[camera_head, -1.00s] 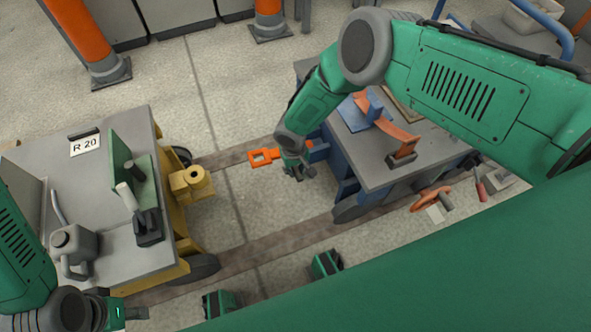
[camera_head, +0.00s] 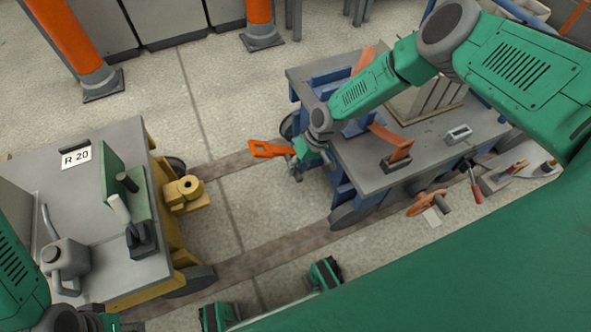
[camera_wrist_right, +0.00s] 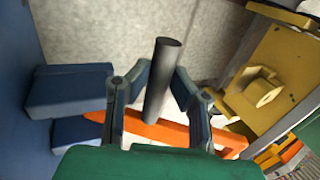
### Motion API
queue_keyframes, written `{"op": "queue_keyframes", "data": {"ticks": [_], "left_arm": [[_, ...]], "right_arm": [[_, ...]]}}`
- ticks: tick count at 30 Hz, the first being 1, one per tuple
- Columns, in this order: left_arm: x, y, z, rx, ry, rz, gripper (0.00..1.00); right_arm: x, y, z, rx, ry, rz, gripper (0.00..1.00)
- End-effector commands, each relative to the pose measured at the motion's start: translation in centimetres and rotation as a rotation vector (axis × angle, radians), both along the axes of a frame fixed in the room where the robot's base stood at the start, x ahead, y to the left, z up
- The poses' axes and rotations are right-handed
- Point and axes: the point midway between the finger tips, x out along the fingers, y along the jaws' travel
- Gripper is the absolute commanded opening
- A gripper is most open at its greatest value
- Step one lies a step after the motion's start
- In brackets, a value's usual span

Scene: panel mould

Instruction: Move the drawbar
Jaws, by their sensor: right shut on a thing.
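The orange drawbar (camera_head: 268,149) sticks out from the near end of the blue cart (camera_head: 345,185) towards the yellow cart. Its free end is apart from the yellow coupling (camera_head: 186,193). My right gripper (camera_head: 296,172) is at the drawbar, beside the blue cart. In the right wrist view, its fingers (camera_wrist_right: 159,95) are shut around a dark grey round pin (camera_wrist_right: 168,60). The orange drawbar (camera_wrist_right: 160,128) passes just by the fingers there; whether the pin is joined to it I cannot tell. My left gripper (camera_head: 108,321) is partly cut off at the lower left.
The yellow cart (camera_head: 100,280) carries an "R 20" label, a grey can (camera_head: 66,262) and a green block. The blue cart's top holds an orange lever (camera_head: 396,150) and a slatted box. Orange posts (camera_head: 68,40) stand behind.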

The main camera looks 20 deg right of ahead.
Motion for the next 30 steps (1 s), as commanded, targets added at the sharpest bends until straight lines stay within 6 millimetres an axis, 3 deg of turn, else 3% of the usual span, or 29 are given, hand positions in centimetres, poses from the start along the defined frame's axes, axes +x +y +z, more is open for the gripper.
{"op": "queue_keyframes", "data": {"ticks": [8, 9, 12, 16, 20, 26, 30], "left_arm": [[0.0, 0.0, 0.0, 0.000, 0.000, 0.000, 0.39], [0.0, 0.0, 0.0, 0.000, 0.000, 0.000, 0.36], [0.0, -0.2, -0.1, -0.006, -0.002, 0.010, 0.01], [1.2, -2.1, -1.8, -0.047, 0.016, 0.081, 0.00], [3.9, -6.3, -4.9, -0.128, 0.067, 0.242, 0.00], [9.5, -14.7, -8.5, -0.254, 0.200, 0.581, 0.00], [15.9, -19.6, -8.6, -0.328, 0.269, 0.863, 0.00]], "right_arm": [[0.1, -0.2, 0.1, -0.001, 0.000, 0.000, 0.00], [0.1, -0.2, 0.1, -0.002, 0.000, 0.000, 0.00], [0.1, -0.2, 0.1, -0.002, 0.000, 0.000, 0.00], [0.1, -0.2, 0.1, -0.002, 0.001, 0.000, 0.00], [0.1, -0.2, 0.0, -0.003, 0.001, 0.000, 0.00], [0.0, -0.2, 0.0, -0.003, 0.001, 0.000, 0.00], [0.0, -0.2, 0.0, -0.003, 0.001, 0.000, 0.00]]}}
